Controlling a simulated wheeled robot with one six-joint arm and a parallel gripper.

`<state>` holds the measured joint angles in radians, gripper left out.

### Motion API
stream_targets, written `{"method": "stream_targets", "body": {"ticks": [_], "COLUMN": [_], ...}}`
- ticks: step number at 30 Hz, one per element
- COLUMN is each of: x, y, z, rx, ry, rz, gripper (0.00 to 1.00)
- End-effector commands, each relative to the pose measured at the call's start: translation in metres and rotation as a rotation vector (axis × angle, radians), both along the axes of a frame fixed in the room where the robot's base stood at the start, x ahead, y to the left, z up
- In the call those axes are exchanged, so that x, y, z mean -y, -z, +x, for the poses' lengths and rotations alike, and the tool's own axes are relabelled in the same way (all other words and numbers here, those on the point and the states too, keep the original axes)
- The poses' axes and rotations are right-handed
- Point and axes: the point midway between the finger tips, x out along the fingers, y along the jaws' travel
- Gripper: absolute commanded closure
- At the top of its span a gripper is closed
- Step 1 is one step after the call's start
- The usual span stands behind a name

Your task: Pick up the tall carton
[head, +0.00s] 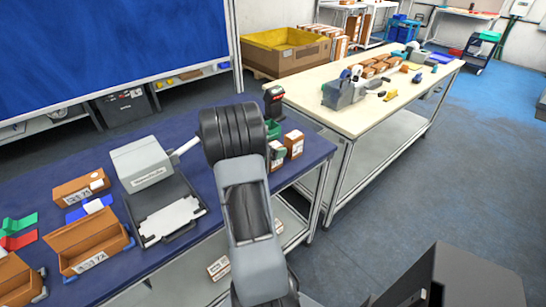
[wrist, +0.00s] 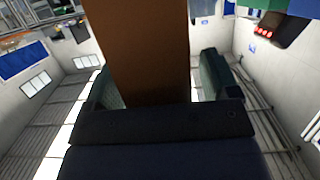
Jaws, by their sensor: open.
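In the wrist view, a tall brown carton (wrist: 140,45) rises large between the two fingers of my gripper (wrist: 155,72). The fingers are spread, one on each side of it, with a visible gap on the right. On the left, the finger's inner face appears close to the carton; contact cannot be told. In the head view, my arm reaches over the far right end of the blue table, and it hides most of the gripper. Two small brown cartons, a nearer one (head: 278,163) and a farther one (head: 294,146), stand there; which one is between the fingers is unclear.
A black device with a red mark (head: 273,101) stands behind the cartons. A grey machine (head: 142,163) and an open brown box (head: 89,242) sit on the blue table (head: 185,140) to the left. A cream table (head: 310,103) with tools and boxes is beyond.

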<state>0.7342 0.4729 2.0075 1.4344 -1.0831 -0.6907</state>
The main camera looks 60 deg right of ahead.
Motion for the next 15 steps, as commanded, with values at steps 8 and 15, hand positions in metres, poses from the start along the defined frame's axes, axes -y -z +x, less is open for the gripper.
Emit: {"method": "stream_targets", "body": {"ticks": [8, 15], "x": [0.0001, 0.0], "y": [-0.0001, -0.0002], "z": [0.0002, 0.0002], "rx": [0.0, 0.0], "ry": [-0.001, -0.001], "rz": [0.0, 0.0], "gripper": [0.27, 0.5]}}
